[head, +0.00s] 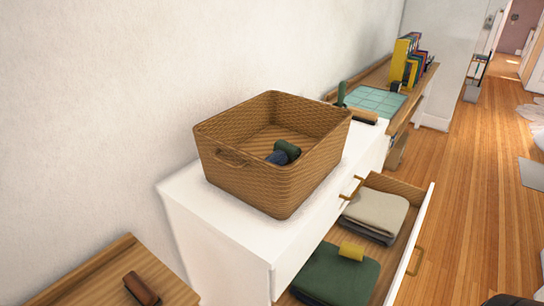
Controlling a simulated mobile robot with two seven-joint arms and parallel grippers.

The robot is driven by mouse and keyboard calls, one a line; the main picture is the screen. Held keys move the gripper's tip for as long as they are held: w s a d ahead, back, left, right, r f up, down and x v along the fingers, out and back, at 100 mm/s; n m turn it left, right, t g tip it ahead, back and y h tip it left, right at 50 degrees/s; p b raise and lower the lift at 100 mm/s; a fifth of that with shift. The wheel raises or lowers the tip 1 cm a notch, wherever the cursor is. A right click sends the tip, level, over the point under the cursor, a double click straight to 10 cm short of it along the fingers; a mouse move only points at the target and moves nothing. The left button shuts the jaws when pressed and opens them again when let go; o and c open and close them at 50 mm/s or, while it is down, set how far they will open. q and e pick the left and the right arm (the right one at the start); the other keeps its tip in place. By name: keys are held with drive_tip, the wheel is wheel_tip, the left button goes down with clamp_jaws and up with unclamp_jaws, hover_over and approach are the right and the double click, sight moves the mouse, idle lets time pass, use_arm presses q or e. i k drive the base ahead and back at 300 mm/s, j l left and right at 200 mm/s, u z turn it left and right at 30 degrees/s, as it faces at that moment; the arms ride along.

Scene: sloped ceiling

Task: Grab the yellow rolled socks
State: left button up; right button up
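The yellow rolled socks (351,251) lie in the open drawer (404,252) of the white dresser. They sit at the far edge of a folded dark green cloth (336,277), near a stack of folded beige and grey cloths (375,215). Neither of my grippers can be made out in the head view. A small dark shape shows at the bottom right edge, too cut off to identify.
A woven basket (240,180) holding dark green and blue rolls (284,153) stands on the white dresser (222,237). A wooden surface with a brown object (141,288) is at bottom left. A desk with books (405,62) stands behind. Wooden floor (481,190) is open at right.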

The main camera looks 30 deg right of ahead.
sight(348, 249)
drive_tip(key=z, duration=1.7)
drive_tip(key=u, duration=0.55)
drive_tip(key=l+u, duration=0.2)
drive_tip(key=u, duration=0.15)
drive_tip(key=l+u, duration=0.5)
drive_tip(key=u, duration=0.2)
drive_tip(key=k+l+u, duration=0.1)
drive_tip(key=l+u, duration=0.15)
drive_tip(key=l, duration=0.2)
drive_tip(key=k+l+u, duration=0.2)
drive_tip(key=l, duration=0.25)
drive_tip(key=k+l, duration=0.1)
drive_tip(key=l, duration=0.2)
drive_tip(key=l+u, duration=0.1)
drive_tip(key=l, duration=0.2)
drive_tip(key=k+l, duration=0.15)
drive_tip(key=i+l, duration=0.25)
